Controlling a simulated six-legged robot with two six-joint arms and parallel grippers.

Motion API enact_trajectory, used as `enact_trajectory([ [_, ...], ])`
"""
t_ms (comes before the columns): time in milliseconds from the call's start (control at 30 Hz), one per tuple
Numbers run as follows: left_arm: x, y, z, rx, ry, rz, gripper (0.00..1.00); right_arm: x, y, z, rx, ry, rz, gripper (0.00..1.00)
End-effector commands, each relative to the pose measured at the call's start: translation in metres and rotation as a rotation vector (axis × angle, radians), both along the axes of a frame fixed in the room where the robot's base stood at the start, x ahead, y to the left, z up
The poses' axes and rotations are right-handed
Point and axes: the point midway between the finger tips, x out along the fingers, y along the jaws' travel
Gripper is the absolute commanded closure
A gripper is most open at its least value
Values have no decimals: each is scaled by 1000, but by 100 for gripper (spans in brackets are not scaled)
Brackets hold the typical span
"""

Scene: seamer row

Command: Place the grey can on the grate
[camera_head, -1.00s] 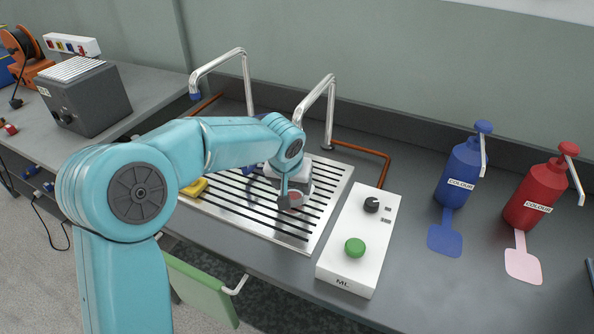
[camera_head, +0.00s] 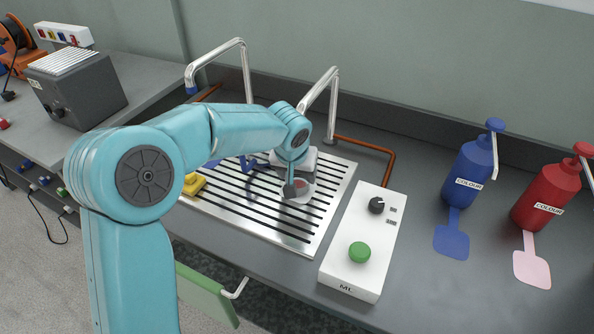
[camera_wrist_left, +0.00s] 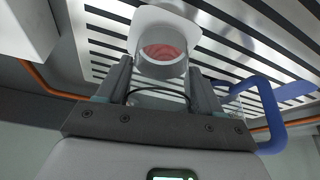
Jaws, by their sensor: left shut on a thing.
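The pale grey can (camera_wrist_left: 165,68), with a red inside, sits between the two fingers of my left gripper (camera_wrist_left: 160,85) in the left wrist view. The fingers are shut on it. In the head view, my left gripper (camera_head: 292,188) points down over the metal grate (camera_head: 318,222), and part of the can (camera_head: 303,192) shows beside the fingers. The grate has dark slots and also shows in the wrist view (camera_wrist_left: 235,50). I cannot tell whether the can touches the grate or hangs just above it. My right gripper is not in view.
Two bent metal spouts (camera_head: 333,100) stand behind the grate. Blue (camera_head: 468,172) and red (camera_head: 548,195) bottles stand further right.

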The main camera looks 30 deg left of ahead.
Motion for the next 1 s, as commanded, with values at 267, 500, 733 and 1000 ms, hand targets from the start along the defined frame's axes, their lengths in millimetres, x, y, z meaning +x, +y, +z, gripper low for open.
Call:
enact_trajectory([
  [267,0,-1,-3,0,0,-1,18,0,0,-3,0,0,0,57],
  [500,2,-1,-3,0,1,-1,9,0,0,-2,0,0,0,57],
  [733,-1,-1,11,2,-3,-1,9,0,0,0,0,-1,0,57],
  [1000,-63,-17,9,2,-2,-3,9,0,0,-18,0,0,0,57],
])
